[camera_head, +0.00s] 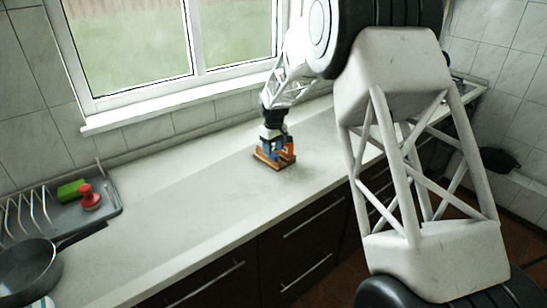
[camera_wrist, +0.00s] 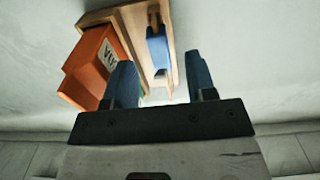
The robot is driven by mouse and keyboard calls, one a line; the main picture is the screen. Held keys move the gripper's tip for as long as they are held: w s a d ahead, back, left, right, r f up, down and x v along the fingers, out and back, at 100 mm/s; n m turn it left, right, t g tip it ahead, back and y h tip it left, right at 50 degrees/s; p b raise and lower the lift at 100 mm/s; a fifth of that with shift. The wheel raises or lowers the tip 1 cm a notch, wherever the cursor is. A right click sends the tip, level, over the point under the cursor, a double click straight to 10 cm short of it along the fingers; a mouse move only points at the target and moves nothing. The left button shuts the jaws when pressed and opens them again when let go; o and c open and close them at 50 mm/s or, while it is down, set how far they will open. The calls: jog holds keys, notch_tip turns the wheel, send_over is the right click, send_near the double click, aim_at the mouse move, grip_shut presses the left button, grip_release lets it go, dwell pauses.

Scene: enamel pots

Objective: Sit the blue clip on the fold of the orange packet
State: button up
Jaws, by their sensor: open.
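The blue clip (camera_wrist: 157,48) lies on or against a narrow wooden board (camera_wrist: 100,16) in the wrist view, apart from the packet. The orange packet (camera_wrist: 88,68), with dark lettering on a pale label, is at the board's left side. My gripper (camera_wrist: 160,66) is open, its two blue-grey fingers apart with the clip in line beyond the gap. I cannot tell whether the fingers reach around it. In the head view my gripper (camera_head: 272,140) is low over the board (camera_head: 265,160), with the orange packet (camera_head: 290,151) beside it. There the clip cannot be told from the fingers.
The pale counter (camera_head: 190,195) is clear around the board. A grey drying tray (camera_head: 112,207) at the left holds a green sponge (camera_head: 70,190) and a red-knobbed item (camera_head: 90,196). A dark pan (camera_head: 30,265) is at the lower left. A window stands behind the counter.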

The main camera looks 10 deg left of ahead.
jog(key=shift+f, duration=1.2)
grip_shut()
